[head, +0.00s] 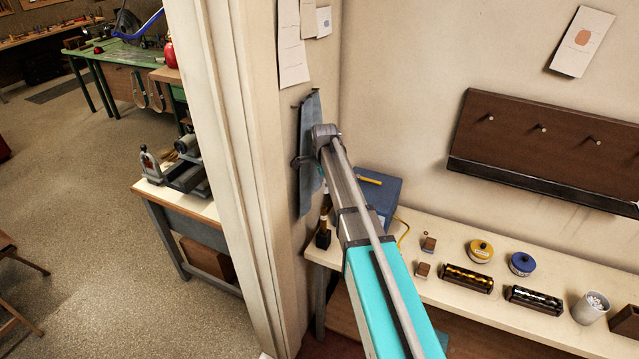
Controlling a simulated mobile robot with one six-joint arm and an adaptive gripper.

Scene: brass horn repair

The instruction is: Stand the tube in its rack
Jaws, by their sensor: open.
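I cannot make out the tube for certain. A slim upright brown and black object (323,226) stands at the bench's left end, partly behind my arm; I cannot tell what it is. Two low dark holders, one with gold-coloured pieces (467,278) and one with silvery pieces (534,300), lie on the bench. A dark wooden block (626,322) is cut off at the right edge. I cannot tell which of these, if any, is the tube's rack. My arm reaches up across the middle of the view, and my gripper is not visible.
The pale bench (445,238) carries a blue box (382,192), a yellow tin (480,251), a blue tin (522,264), small wooden blocks and a cup (590,308). A dark peg board (560,140) hangs above. A wall post (240,180) and hanging blue cloth (310,175) are at left.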

